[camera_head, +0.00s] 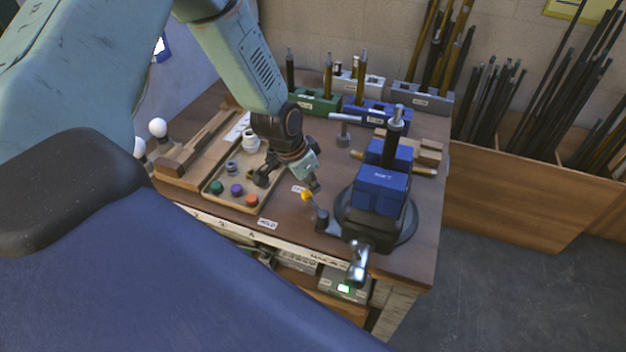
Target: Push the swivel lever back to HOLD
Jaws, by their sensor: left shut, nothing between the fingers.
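The swivel lever (321,217) is a short dark lever with an orange-yellow knob (307,196), at the left of the round base of a blue vise (380,190). The knob is beside a white label (299,190) whose text I cannot read. The HOLD label (267,224) lies on the bench to the left and nearer the front edge, apart from the knob. My left gripper (315,187) is shut and empty, pointing down just behind the knob. I cannot tell whether it touches the knob. My right gripper is not in view.
A wooden tray (214,187) with coloured caps is left of the gripper. Green and blue racks (314,103) with rods stand at the back. A metal vise handle (358,265) juts past the front edge. Bare bench lies between the lever and the HOLD label.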

